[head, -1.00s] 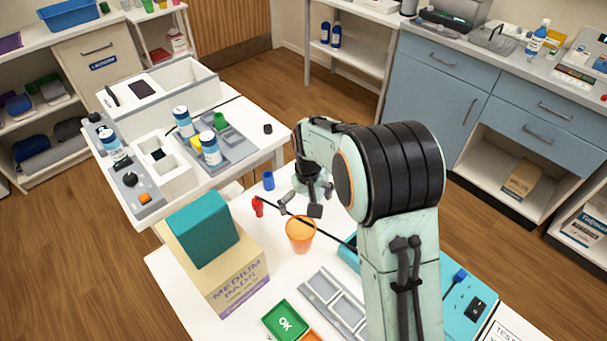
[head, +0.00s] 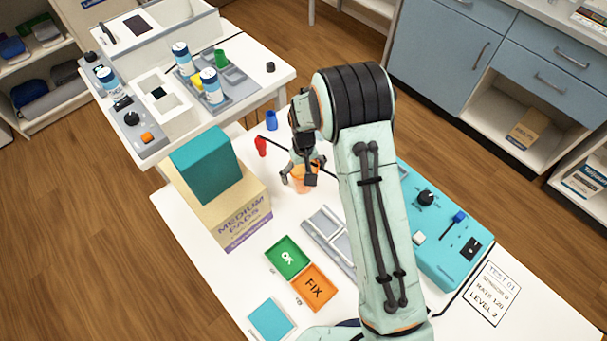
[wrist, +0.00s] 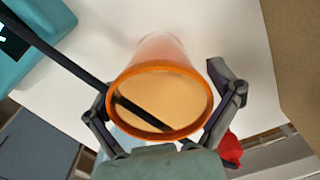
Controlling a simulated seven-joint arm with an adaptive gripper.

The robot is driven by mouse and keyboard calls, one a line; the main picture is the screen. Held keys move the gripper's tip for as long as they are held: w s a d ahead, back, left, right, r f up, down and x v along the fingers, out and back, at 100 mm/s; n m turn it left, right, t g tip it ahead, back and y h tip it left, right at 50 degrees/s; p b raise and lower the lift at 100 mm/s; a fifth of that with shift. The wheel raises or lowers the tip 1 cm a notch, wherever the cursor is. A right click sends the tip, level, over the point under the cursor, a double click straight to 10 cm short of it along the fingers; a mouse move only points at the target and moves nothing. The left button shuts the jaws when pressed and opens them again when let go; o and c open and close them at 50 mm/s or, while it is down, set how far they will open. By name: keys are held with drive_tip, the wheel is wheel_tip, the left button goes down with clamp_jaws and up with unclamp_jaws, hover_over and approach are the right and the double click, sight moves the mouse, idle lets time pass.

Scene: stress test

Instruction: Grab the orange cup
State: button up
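The orange cup (head: 304,186) stands on the white table, partly hidden by my gripper (head: 302,174) in the head view. In the wrist view I look into the mouth of the orange cup (wrist: 165,85), which lies between the two fingers of my gripper (wrist: 160,95). The fingers are spread, one on each side of the cup. A gap shows between the right finger and the cup; the left finger is close to the rim, and I cannot tell whether it touches. A thin black rod (wrist: 55,55) crosses the cup's mouth.
A red object (head: 261,146) and a blue cup (head: 271,120) stand behind the orange cup. A cardboard box (head: 235,212) with a teal block (head: 205,163) is at left. A teal control box (head: 440,225) is at right. Grey trays (head: 328,237) lie in front.

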drive_tip(key=c, duration=0.4)
